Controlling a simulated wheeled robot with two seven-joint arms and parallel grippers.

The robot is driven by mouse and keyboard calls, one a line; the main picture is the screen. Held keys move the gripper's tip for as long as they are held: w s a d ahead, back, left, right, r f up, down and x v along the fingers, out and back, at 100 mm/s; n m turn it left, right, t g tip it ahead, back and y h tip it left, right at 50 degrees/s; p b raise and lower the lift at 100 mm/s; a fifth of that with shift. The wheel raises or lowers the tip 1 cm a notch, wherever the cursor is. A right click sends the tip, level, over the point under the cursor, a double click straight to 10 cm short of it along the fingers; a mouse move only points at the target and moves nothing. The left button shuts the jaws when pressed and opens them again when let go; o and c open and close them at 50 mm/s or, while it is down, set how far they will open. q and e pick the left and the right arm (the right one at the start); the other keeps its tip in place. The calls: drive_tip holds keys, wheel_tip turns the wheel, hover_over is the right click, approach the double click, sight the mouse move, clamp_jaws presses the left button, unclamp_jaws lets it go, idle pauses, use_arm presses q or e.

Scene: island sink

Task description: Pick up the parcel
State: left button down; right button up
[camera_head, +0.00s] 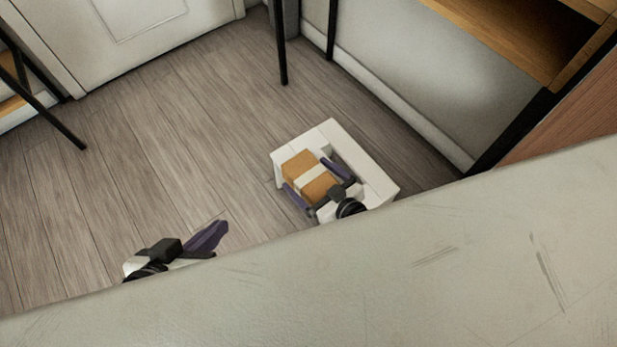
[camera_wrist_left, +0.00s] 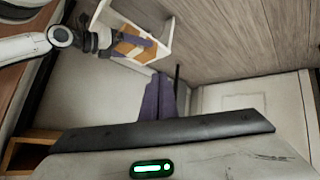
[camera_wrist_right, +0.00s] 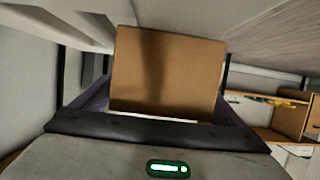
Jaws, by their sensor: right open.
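The parcel (camera_head: 297,165) is a brown box with a pale band. It rests on a small white stand (camera_head: 377,178) in the head view. My right gripper (camera_head: 304,172) is open, with one purple finger along each side of the parcel. In the right wrist view the parcel (camera_wrist_right: 168,72) fills the middle between the fingers; whether they touch it I cannot tell. My left gripper (camera_head: 224,226) is shut and empty, left of the stand and well apart from it. Its fingers (camera_wrist_left: 160,78) lie together in the left wrist view, which also shows the parcel (camera_wrist_left: 128,47), partly hidden by my right gripper.
The wooden floor left of the stand is clear. A white door (camera_head: 150,30) is at the back left. Thin black legs (camera_head: 280,45) stand behind the stand. A wooden shelf (camera_head: 510,35) is at the upper right. A pale surface (camera_head: 400,285) crosses the foreground.

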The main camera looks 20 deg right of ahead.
drive_tip(key=shift+r, duration=0.15)
drive_tip(key=c, duration=1.3)
